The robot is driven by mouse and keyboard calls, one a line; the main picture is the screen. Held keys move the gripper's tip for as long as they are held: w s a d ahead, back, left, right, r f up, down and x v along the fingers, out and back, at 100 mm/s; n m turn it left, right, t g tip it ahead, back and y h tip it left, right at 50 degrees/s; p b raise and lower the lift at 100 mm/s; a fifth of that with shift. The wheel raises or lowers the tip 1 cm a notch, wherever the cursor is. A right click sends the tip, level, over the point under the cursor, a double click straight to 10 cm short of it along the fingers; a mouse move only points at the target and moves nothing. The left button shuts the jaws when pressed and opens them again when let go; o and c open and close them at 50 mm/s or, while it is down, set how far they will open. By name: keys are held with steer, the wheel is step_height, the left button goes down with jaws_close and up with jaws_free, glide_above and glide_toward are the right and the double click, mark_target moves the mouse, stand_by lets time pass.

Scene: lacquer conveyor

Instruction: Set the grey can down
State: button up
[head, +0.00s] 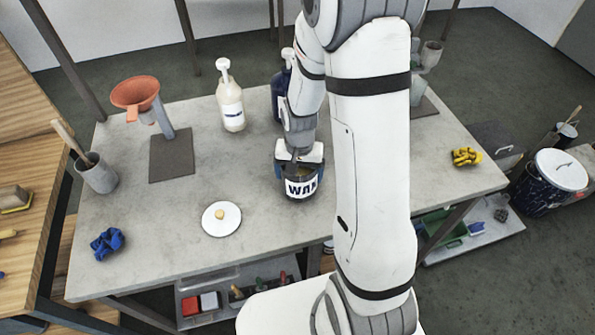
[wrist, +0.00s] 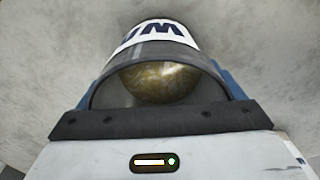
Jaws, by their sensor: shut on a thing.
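A white plate (head: 221,228) with a small yellowish lump lies left of the can. A cream pump bottle (head: 231,105) and a dark blue bottle (head: 279,95) stand behind.

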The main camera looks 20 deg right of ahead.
steer(key=shift+f, duration=0.2)
steer(key=o, duration=1.1)
steer(key=shift+o, duration=0.2)
steer(key=shift+r, duration=0.1)
